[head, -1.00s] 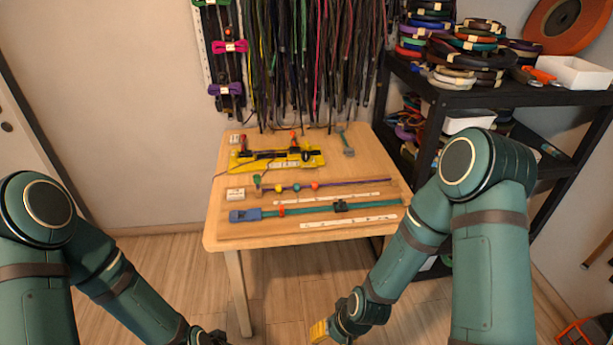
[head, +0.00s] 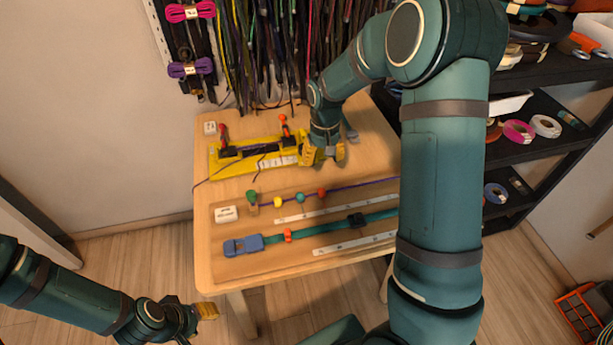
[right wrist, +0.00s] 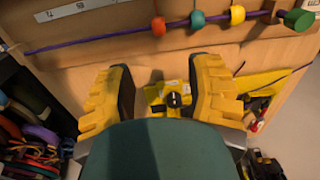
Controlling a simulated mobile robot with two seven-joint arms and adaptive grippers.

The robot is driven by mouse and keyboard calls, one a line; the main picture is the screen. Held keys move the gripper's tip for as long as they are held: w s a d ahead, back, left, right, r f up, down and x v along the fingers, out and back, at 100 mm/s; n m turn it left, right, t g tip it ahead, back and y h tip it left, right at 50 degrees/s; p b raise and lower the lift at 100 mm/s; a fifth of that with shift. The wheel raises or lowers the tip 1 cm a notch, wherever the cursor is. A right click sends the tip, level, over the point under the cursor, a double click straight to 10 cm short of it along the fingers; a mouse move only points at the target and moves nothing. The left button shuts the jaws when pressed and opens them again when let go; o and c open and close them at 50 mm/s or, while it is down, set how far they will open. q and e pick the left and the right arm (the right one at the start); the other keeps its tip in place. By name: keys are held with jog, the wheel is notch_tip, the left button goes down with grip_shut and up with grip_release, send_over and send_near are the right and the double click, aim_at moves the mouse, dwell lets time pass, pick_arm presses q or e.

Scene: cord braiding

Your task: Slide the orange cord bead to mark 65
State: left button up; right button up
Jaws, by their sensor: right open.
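The orange-red bead (head: 321,193) sits on a purple cord (head: 358,185), right of a teal bead (head: 300,198) and a yellow bead (head: 278,202). A white scale strip (head: 325,209) lies just in front of the cord; its numbers are too small to read. My right gripper (head: 324,157) is open and empty, behind the cord near the yellow jig. In the right wrist view the orange-red bead (right wrist: 158,26) is beyond the spread fingers (right wrist: 164,72), apart from them. My left gripper (head: 205,311) is low at the left, off the table; its opening is unclear.
A yellow jig (head: 235,165) stands at the table's back left. A teal strap (head: 325,229) with a blue buckle (head: 243,245), an orange slider (head: 288,235) and a black slider (head: 357,220) lies in front of the cord. My right arm hides the table's right side.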

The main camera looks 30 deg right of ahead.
aim_at(322, 190)
notch_tip(322, 190, down, 14)
jog(key=b, duration=0.3)
jog(key=shift+s+r, duration=0.15)
jog(key=shift+r, duration=0.05)
grip_shut()
